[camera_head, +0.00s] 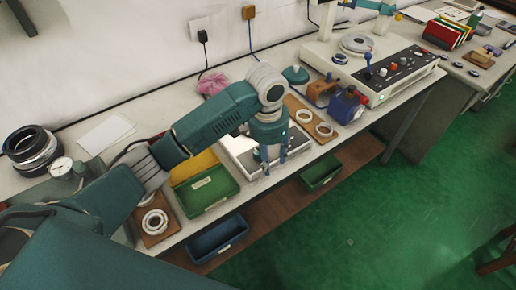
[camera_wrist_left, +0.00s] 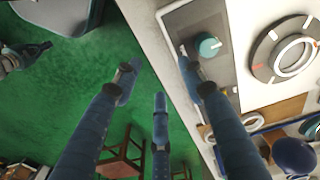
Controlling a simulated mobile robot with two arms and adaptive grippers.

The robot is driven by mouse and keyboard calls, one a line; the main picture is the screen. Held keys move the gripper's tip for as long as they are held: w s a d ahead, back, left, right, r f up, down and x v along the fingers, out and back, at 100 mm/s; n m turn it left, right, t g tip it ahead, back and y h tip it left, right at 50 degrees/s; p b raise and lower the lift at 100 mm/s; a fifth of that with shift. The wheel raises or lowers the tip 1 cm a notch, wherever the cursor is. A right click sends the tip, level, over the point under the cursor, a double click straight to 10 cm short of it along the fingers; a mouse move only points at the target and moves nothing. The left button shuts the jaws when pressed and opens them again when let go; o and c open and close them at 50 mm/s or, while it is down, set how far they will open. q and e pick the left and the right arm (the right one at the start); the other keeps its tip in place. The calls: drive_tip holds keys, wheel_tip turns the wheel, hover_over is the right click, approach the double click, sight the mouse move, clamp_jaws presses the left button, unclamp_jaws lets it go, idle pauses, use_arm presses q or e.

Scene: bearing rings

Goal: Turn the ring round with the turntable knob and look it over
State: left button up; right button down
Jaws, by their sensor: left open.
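My left gripper (camera_head: 274,162) hangs open and empty over the front edge of a white box, the turntable unit (camera_head: 234,146), which its wrist partly hides. In the left wrist view my left gripper (camera_wrist_left: 158,85) shows its fingers spread. The teal turntable knob (camera_wrist_left: 207,45) stands on a grey panel just right of one finger, apart from the jaws as far as I can tell. What looks like my right gripper (camera_wrist_left: 30,55) is small and dark at the left.
A green bin (camera_head: 208,190) and a board with a ring (camera_head: 154,224) lie left of the turntable. A wooden board (camera_head: 298,112) with white rings and a blue object (camera_head: 345,106) stand to the right. The green floor in front is mostly free; a stool (camera_wrist_left: 120,150) stands there.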

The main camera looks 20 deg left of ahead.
sight(258, 152)
use_arm(q)
drive_tip(key=w+a+r+n+y, duration=0.1)
drive_tip(key=w+a+r, duration=0.4)
drive_tip(key=r, duration=0.3)
wheel_tip(258, 152, down, 11)
drive_tip(key=shift+s+a+f+p, duration=0.1)
drive_tip(key=shift+s+a+p, duration=0.05)
drive_tip(key=shift+p, duration=0.7)
clamp_jaws()
